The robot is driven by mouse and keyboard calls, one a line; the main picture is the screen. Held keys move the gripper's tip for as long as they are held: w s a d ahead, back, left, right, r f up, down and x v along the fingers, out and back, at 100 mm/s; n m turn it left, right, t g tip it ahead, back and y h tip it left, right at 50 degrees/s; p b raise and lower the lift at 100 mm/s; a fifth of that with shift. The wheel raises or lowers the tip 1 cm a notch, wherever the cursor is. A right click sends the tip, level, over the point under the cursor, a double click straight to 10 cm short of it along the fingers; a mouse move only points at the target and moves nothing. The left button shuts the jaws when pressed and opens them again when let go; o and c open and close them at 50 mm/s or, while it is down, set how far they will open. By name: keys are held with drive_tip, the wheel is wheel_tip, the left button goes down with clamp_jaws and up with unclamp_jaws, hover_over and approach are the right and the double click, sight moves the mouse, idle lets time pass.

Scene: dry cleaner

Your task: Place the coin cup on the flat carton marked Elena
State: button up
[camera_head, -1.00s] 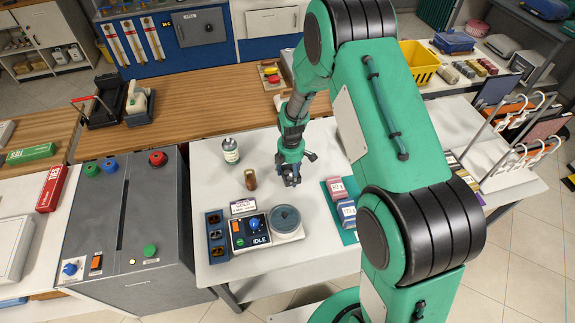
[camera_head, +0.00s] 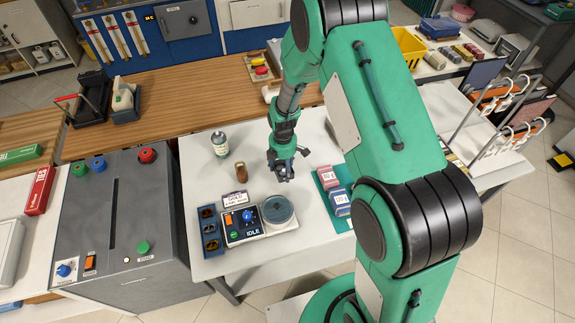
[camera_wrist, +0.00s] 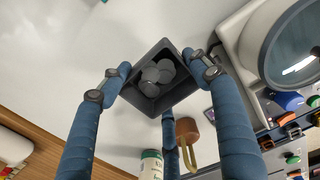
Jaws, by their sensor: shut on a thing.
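In the head view the cup is hard to make out behind the fingers. Whether it hangs clear of the table I cannot tell. I can read no Elena mark on any carton.
A scale with a round dish (camera_head: 278,210) and a control box (camera_head: 243,225) stands near the gripper. A brown-handled stamp (camera_head: 241,173) and a white bottle (camera_head: 220,145) stand to the left. Pink (camera_head: 327,177) and blue (camera_head: 338,201) packs lie on a green mat to the right.

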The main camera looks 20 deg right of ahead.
drive_tip(key=shift+w+d+r, duration=0.15)
drive_tip(key=shift+d, duration=0.25)
drive_tip(key=d+r+p, duration=0.2)
drive_tip(key=d+p, duration=0.1)
drive_tip(key=d, duration=1.3)
drive_tip(key=d+r+p, duration=0.2)
drive_tip(key=d, duration=1.4)
drive_tip(key=shift+d+r+m+p, duration=0.25)
drive_tip(key=shift+d+m+p, duration=0.05)
drive_tip(key=shift+d+p, duration=0.1)
drive_tip(key=shift+w, duration=0.15)
drive_tip(key=w+d, duration=0.2)
drive_tip(key=w, duration=0.2)
drive_tip(key=w+d+f+p, duration=0.1)
drive_tip(key=w+d, duration=0.1)
drive_tip(key=w, duration=0.3)
drive_tip(key=w+d, duration=0.3)
drive_tip(key=w, duration=0.2)
drive_tip(key=shift+w+f, duration=0.1)
drive_tip(key=shift+f, duration=0.1)
drive_tip(key=shift+f, duration=0.1)
